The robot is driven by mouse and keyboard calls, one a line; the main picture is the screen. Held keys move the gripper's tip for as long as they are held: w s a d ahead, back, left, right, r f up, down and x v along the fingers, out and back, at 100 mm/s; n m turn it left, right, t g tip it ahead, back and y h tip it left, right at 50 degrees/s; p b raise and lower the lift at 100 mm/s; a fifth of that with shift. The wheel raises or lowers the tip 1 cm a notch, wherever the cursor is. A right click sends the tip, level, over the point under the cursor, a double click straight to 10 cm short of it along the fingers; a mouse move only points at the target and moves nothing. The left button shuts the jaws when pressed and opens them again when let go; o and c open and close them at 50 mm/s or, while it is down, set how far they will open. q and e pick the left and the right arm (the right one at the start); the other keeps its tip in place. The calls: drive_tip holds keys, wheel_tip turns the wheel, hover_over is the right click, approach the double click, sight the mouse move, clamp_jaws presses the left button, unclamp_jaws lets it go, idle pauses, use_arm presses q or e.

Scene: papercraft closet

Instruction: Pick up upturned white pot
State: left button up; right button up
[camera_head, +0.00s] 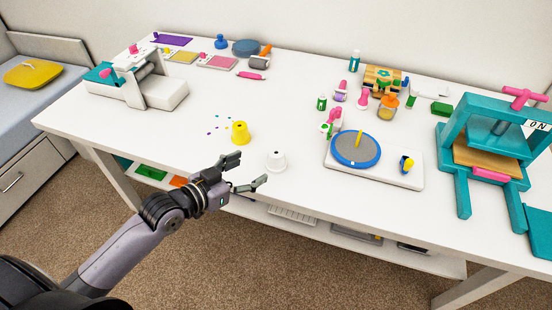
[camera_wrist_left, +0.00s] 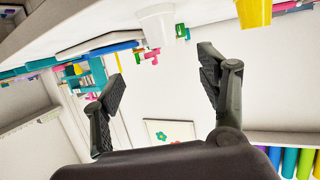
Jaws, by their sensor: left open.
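The upturned white pot (camera_head: 276,161) stands on the white table near its front edge, in the head view. It also shows at the top of the left wrist view (camera_wrist_left: 157,24), ahead of the fingers. My left gripper (camera_head: 254,172) is open and empty, just left of the white pot and apart from it. Its two fingers also show in the left wrist view (camera_wrist_left: 160,78), spread wide. A yellow upturned pot (camera_head: 240,133) stands behind and to the left of the white pot. My right gripper is not in view.
A blue disc on a white board (camera_head: 400,174) lies right of the white pot. A teal press (camera_head: 466,128) stands at the table's right. A white and teal machine (camera_head: 138,85) stands at the left. Small bottles and tools sit at the back. The table around the white pot is clear.

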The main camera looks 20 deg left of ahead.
sight(272, 156)
use_arm(q)
drive_tip(key=x, duration=0.6)
drive_tip(key=shift+w+d+f, duration=0.1)
drive_tip(key=shift+w, duration=0.2)
drive_tip(key=x, duration=0.5)
drive_tip(key=shift+w+f, duration=0.15)
drive_tip(key=shift+w, duration=0.05)
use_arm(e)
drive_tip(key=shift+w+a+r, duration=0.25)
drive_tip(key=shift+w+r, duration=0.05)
use_arm(q)
drive_tip(key=shift+c, duration=0.2)
drive_tip(key=shift+c, duration=0.7)
drive_tip(key=c, duration=1.1)
drive_tip(key=shift+c, duration=0.2)
